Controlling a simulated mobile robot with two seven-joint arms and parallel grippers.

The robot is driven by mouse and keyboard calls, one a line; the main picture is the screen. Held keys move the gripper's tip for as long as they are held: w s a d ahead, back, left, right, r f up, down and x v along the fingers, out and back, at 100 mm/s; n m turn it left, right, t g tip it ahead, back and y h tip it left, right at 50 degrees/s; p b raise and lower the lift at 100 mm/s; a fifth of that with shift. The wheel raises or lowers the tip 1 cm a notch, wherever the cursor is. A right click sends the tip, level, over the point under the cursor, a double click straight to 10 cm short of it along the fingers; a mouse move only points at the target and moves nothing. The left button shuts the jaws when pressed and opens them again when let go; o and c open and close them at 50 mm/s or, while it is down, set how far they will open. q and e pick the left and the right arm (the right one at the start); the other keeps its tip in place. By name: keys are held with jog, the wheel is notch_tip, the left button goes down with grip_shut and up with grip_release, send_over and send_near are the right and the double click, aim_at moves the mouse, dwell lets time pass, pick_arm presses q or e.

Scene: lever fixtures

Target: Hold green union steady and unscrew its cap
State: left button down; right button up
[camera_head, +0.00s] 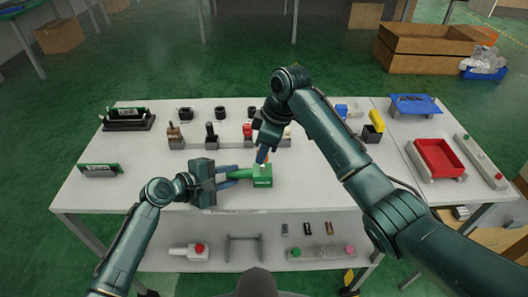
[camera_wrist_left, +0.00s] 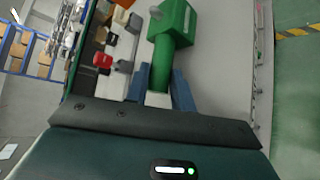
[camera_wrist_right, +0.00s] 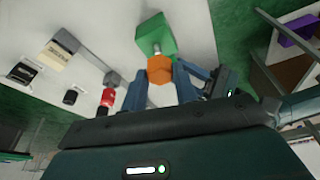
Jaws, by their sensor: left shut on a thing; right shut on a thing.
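The green union (camera_head: 262,181) sits on the light tabletop, a block with a green neck to its left. It also shows in the left wrist view (camera_wrist_left: 176,20) and the right wrist view (camera_wrist_right: 156,36). My left gripper (camera_head: 229,176) comes in from the left, its blue fingers shut on the union's green neck. My right gripper (camera_head: 263,155) reaches down from above, shut on the orange cap (camera_wrist_right: 160,68). A short grey stem shows between cap and green block in the right wrist view. Whether its thread is still engaged cannot be told.
Behind the grippers stands a row of small lever fixtures (camera_head: 211,134), one with a red part. Green circuit boards (camera_head: 100,170) stand at the left. The tabletop's front left is clear.

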jog(key=shift+r, duration=0.75)
pick_arm(q)
jog(key=c, duration=1.2)
grip_release()
jog(key=shift+o, duration=0.5)
jog(key=shift+s+f, duration=0.1)
jog(key=shift+f, duration=0.05)
